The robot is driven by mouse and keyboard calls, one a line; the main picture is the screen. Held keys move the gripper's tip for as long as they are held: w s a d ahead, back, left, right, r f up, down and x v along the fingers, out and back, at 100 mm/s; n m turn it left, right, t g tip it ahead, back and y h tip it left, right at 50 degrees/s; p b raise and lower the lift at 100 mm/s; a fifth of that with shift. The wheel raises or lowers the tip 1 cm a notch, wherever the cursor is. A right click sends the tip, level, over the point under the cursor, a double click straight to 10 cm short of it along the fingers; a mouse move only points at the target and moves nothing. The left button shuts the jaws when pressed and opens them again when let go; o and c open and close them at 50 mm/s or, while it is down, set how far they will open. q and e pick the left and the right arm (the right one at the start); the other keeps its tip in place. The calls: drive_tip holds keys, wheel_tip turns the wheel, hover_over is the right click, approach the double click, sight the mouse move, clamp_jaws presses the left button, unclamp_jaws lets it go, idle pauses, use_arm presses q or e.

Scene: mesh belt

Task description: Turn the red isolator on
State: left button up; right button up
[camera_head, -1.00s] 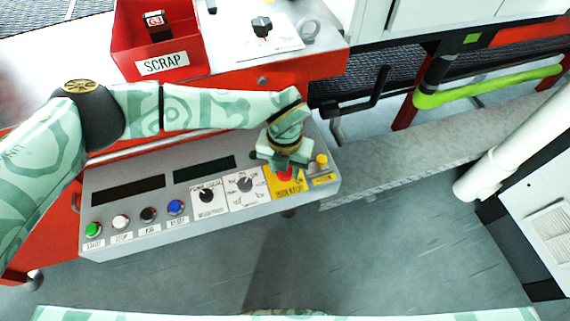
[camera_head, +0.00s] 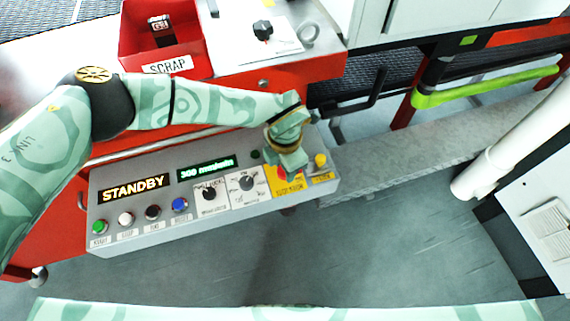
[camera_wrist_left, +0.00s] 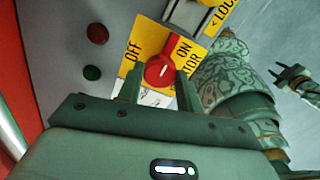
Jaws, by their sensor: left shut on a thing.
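The red isolator is a red rotary knob (camera_wrist_left: 158,72) on a yellow plate (camera_wrist_left: 149,36) marked OFF and ON, in the left wrist view. Its handle points up toward the ON side. My left gripper (camera_wrist_left: 157,88) is shut on the knob, one finger on each side.
A red SCRAP bin (camera_head: 190,62) stands behind. The floor in front is clear.

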use_arm(q)
drive_tip(key=shift+m, duration=0.3)
drive_tip(key=o, duration=1)
wheel_tip(320, 180, up, 16)
drive_tip(key=p, duration=0.4)
drive_tip(key=shift+r+p, duration=0.15)
drive_tip(key=shift+p, duration=0.2)
use_arm(e)
drive_tip(key=r, duration=0.1)
drive_tip(key=w+r, duration=0.1)
drive_tip(key=r, duration=0.2)
drive_tip(key=shift+w+r, duration=0.2)
drive_tip(key=shift+w, duration=0.2)
